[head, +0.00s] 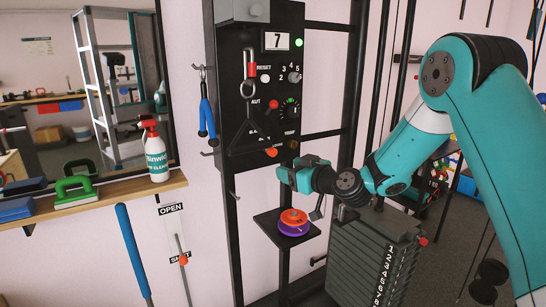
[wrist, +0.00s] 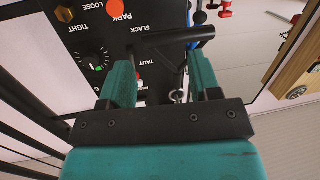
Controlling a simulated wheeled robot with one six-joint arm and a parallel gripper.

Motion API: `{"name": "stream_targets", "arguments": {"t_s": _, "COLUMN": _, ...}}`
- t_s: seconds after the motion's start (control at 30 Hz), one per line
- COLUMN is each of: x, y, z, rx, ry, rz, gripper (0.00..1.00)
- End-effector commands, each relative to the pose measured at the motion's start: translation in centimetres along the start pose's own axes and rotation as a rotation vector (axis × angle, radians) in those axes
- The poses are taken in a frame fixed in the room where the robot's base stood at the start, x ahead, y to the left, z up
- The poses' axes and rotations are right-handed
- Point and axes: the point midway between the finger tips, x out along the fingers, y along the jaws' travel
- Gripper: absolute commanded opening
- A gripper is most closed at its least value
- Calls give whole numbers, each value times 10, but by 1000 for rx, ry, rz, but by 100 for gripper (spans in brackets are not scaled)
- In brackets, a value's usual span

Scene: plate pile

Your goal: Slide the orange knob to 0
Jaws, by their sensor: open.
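An orange knob (head: 271,152) sits low on the black panel (head: 238,60) in the head view. An orange knob (wrist: 115,6) also shows beside the word PARK at the top of the wrist view. No 0 mark is readable. My gripper (head: 284,173) is open, below and right of the panel's lower edge. In the wrist view my gripper (wrist: 160,78) has its fingers apart, with a black bar (wrist: 172,45) in front of them.
The panel has a display (head: 282,41) reading 7, a red lever (head: 271,103) and dials. A shelf (head: 284,240) holds orange and purple discs (head: 293,217). A weight stack (head: 372,265) stands at right. Blue-handled pliers (head: 206,115) hang left of the panel.

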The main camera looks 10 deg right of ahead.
Motion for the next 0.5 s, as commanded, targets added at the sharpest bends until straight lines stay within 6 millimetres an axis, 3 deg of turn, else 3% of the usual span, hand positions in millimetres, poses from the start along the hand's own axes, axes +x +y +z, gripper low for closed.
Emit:
{"name": "stream_targets", "arguments": {"t_s": 0.03, "x": 3, "y": 18, "z": 14, "rx": -9, "ry": 27, "rz": 58, "gripper": 57}}
{"name": "stream_targets", "arguments": {"t_s": 0.1, "x": 5, "y": 35, "z": 21, "rx": -26, "ry": 60, "rz": 118, "gripper": 57}}
{"name": "stream_targets", "arguments": {"t_s": 0.2, "x": 6, "y": 49, "z": 27, "rx": -40, "ry": 82, "rz": 166, "gripper": 57}}
{"name": "stream_targets", "arguments": {"t_s": 0.37, "x": 22, "y": 53, "z": 23, "rx": -44, "ry": 88, "rz": 174, "gripper": 57}}
{"name": "stream_targets", "arguments": {"t_s": 0.5, "x": 49, "y": 58, "z": 19, "rx": -45, "ry": 89, "rz": 172, "gripper": 57}}
